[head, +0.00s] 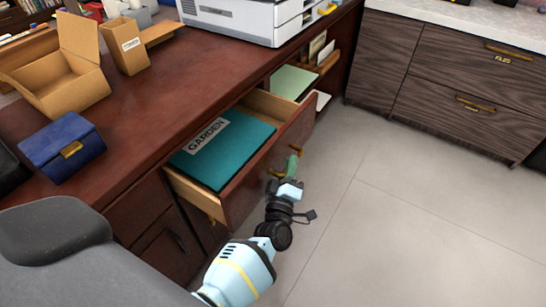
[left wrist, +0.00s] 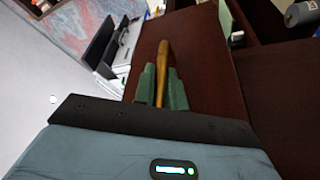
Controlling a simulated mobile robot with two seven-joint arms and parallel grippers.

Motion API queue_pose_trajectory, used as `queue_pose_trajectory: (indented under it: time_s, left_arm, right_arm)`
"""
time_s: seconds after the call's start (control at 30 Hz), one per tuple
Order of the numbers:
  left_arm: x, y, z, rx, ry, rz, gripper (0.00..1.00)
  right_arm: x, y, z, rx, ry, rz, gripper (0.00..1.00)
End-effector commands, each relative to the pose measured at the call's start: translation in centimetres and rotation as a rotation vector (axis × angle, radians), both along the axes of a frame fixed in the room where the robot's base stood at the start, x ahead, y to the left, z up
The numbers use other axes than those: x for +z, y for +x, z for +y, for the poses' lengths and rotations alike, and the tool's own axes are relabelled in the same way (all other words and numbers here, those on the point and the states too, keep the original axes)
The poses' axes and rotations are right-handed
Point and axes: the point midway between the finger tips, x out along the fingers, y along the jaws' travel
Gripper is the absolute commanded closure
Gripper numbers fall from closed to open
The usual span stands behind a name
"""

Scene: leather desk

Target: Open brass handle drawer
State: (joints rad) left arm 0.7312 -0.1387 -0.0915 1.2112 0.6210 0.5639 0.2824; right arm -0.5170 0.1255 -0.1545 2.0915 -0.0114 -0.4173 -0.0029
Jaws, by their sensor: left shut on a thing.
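The brass handle drawer (head: 262,172) is pulled out from the wooden desk, and a teal folder labelled GARDEN (head: 222,148) lies inside it. The brass handle (head: 272,171) on its front is partly hidden by my left gripper (head: 293,167). In the left wrist view the handle (left wrist: 163,62) runs between the two green fingers of the gripper (left wrist: 162,88), which is shut on it. The dark red drawer front (left wrist: 200,60) fills the middle of that view. My right gripper is not in view.
The desk top (head: 150,85) holds a blue box (head: 62,152), open cardboard boxes (head: 70,75) and a white printer (head: 240,18). Open shelves (head: 300,75) lie beyond the drawer. Dark wood cabinets (head: 450,75) stand at the back right. The grey floor (head: 400,200) right of the drawer is clear.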

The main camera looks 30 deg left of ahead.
Motion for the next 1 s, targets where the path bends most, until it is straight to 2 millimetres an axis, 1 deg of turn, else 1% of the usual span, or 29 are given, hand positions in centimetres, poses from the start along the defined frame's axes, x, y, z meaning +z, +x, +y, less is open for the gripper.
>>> queue_pose_trajectory:
  time_s: [0.03, 0.2, 0.33, 0.63, 0.67, 0.8, 0.83, 1.0]
  left_arm:
    - [-0.1, -0.1, -0.7, -0.001, -0.001, 0.002, 1.00]
    - [-0.1, -0.2, -1.9, -0.001, 0.001, 0.001, 1.00]
    - [-0.1, -0.2, -2.2, -0.001, 0.002, 0.002, 1.00]
    - [-0.1, -0.2, -2.2, -0.001, 0.002, 0.002, 1.00]
    - [-0.1, -0.2, -2.2, -0.001, 0.002, 0.002, 0.86]
    - [-0.1, -0.2, -2.2, -0.001, 0.002, 0.002, 0.68]
    - [-0.1, -0.2, -2.2, -0.001, 0.002, 0.002, 0.66]
    - [0.0, -0.2, -2.2, 0.000, 0.002, 0.001, 0.66]
  right_arm:
    - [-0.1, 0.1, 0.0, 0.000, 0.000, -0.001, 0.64]
    - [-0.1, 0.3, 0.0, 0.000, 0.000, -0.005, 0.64]
    - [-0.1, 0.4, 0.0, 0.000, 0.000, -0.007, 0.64]
    - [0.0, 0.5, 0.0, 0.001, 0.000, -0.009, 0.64]
    - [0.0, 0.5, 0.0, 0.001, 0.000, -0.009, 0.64]
    - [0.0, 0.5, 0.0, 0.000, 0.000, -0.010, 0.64]
    - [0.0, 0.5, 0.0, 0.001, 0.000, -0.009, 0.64]
    - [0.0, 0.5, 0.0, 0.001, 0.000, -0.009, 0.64]
